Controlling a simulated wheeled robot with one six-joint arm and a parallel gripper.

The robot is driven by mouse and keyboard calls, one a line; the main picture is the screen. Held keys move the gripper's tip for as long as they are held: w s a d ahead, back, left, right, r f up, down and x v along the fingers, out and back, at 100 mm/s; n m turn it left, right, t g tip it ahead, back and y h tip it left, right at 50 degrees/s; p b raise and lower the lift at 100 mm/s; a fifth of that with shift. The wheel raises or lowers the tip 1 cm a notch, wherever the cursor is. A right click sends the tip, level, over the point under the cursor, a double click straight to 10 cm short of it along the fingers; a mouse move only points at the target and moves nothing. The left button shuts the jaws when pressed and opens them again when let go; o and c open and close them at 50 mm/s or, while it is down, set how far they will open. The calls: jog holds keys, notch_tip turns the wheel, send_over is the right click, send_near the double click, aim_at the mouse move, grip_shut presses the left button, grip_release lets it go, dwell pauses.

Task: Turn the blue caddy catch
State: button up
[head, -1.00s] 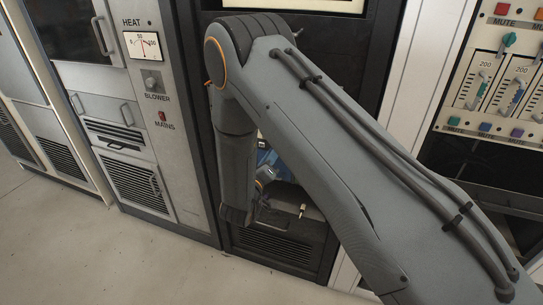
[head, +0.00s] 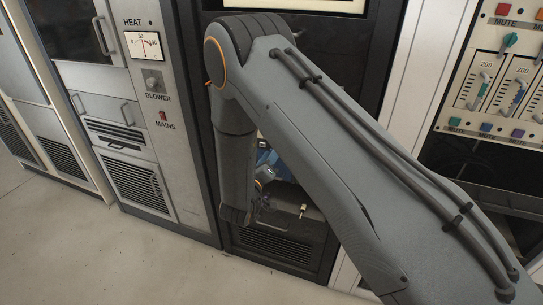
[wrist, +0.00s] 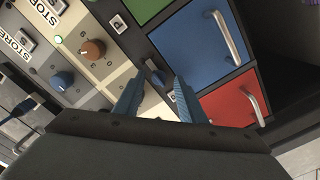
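The blue caddy (wrist: 195,45) is a blue front with a metal bar handle, between a green caddy (wrist: 143,8) and a red caddy (wrist: 232,104) in the wrist view. In the head view only a bit of blue (head: 266,158) shows beside my wrist; my arm hides the catch.
An orange knob (wrist: 92,49) and a blue knob (wrist: 62,82) stand on the panel left of the fingers. The red caddy's handle (wrist: 253,106) sticks out at the right. Open floor (head: 110,260) lies in front of the racks.

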jog(key=shift+d, duration=0.2)
jog(key=b+v, duration=0.1)
jog(key=v, duration=0.7)
jog(key=shift+w, duration=0.15)
jog(key=w+d+r+m+g+y, duration=0.2)
jog(key=d+m+g+y, duration=0.1)
jog(key=d+g+y, duration=0.35)
jog(key=s+d+r+g, duration=0.2)
jog(key=s+d, duration=0.3)
jog(key=s, duration=0.4)
jog(key=s+d+r+m+g, duration=0.1)
jog(key=s+d+r+g, duration=0.1)
jog(key=s+d+g, duration=0.3)
jog(key=s+d+r+m+g, duration=0.1)
jog(key=s+d, duration=0.5)
jog(key=s, duration=0.7)
jog(key=shift+r+g, duration=0.7)
jog(key=shift+g, duration=0.45)
